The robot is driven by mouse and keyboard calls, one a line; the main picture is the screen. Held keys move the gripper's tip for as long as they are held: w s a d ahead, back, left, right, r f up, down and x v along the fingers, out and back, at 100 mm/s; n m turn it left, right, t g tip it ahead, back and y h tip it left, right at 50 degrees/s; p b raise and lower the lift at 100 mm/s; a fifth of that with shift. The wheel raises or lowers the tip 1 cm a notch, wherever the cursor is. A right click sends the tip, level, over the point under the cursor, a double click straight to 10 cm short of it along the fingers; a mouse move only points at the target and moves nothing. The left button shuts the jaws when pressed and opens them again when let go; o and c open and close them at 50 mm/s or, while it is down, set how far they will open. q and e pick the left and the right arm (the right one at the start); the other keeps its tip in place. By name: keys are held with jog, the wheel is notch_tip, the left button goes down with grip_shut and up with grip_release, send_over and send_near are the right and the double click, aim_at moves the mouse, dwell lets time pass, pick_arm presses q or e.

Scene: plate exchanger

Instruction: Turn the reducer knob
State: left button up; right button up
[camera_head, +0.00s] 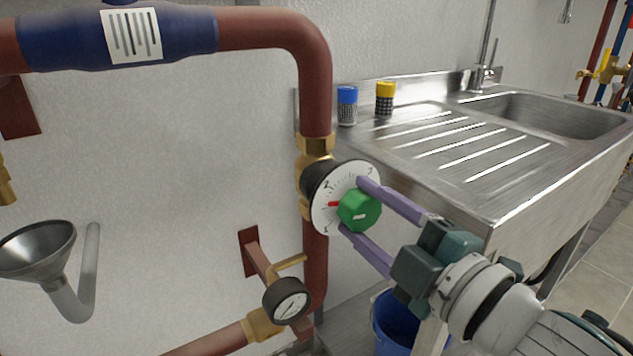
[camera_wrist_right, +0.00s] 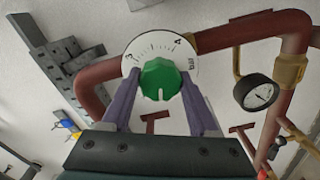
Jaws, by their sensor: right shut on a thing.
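The reducer knob (camera_head: 359,211) is green, with a white mark, in front of a round white dial (camera_head: 324,214) with a scale and a red mark. The dial is mounted on the vertical red-brown pipe. My right gripper (camera_head: 352,204) comes in from the lower right, its purple fingers on either side of the knob and shut on it. In the right wrist view the knob (camera_wrist_right: 160,78) sits between the two fingertips, with its white mark toward the gripper and the dial (camera_wrist_right: 183,58) behind it. My left gripper is not in view.
The red-brown pipe (camera_head: 316,95) bends over at the top. A pressure gauge (camera_head: 287,301) sits below the dial, a metal funnel (camera_head: 38,250) at left. A steel sink unit (camera_head: 455,185) stands at right with a blue-capped (camera_head: 347,106) and a yellow-capped container (camera_head: 385,98). A blue bucket (camera_head: 392,325) is below.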

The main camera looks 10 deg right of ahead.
jog(key=m+p, duration=0.1)
jog(key=m, duration=0.2)
jog(key=shift+r, duration=0.1)
jog(key=shift+m+p, duration=0.4)
jog(key=shift+m, duration=1.1)
jog(key=o, duration=1.4)
jog(key=shift+c, duration=0.2)
jog(key=shift+s, duration=0.1)
